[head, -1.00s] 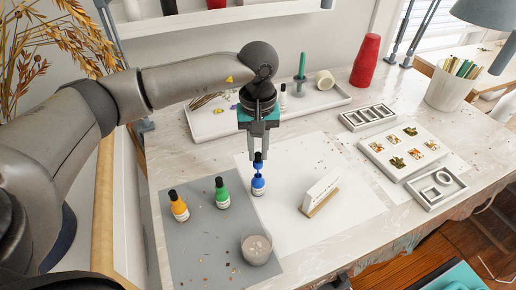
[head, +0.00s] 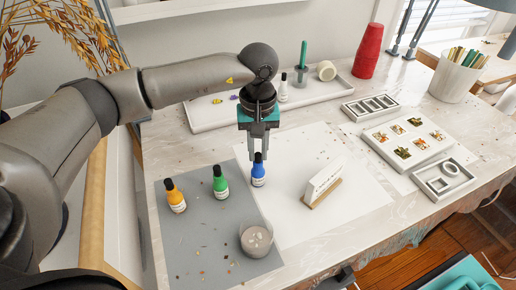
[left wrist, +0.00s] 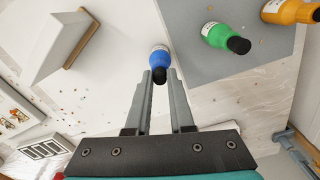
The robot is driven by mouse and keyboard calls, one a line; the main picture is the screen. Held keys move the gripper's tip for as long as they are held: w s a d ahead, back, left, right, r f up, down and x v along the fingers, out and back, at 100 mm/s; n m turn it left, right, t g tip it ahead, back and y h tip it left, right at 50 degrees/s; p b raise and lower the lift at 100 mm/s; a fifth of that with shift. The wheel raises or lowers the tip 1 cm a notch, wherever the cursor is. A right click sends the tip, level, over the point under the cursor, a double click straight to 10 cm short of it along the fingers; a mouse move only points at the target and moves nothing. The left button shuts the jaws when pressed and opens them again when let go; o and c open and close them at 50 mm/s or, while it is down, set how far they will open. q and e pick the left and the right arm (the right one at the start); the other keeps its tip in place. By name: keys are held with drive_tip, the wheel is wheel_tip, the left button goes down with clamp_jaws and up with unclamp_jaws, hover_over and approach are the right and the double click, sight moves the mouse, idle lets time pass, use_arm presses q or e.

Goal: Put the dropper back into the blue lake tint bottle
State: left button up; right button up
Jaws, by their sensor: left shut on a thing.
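The blue bottle (head: 258,177) stands upright on the white sheet, beside the grey mat's right edge. The black dropper top (head: 258,158) sits at the bottle's neck, with no gap visible between them. My left gripper (head: 258,155) comes down from above and is shut on the dropper top. In the left wrist view the blue bottle (left wrist: 160,57) lies just beyond the fingertips, with the dark dropper top (left wrist: 159,76) between them. Whether the dropper is fully seated is hard to tell.
A green bottle (head: 220,184) and an orange bottle (head: 175,197) stand on the grey mat (head: 200,240) to the left. A clear cup (head: 256,240) is at the front. A white card on a wooden stand (head: 322,183) is to the right.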

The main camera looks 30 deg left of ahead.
use_arm(q)
drive_tip(key=o, duration=0.8)
drive_tip(key=shift+r, duration=0.1)
wheel_tip(320, 180, up, 15)
drive_tip(key=shift+r+p, duration=0.15)
drive_tip(key=shift+p, duration=0.3)
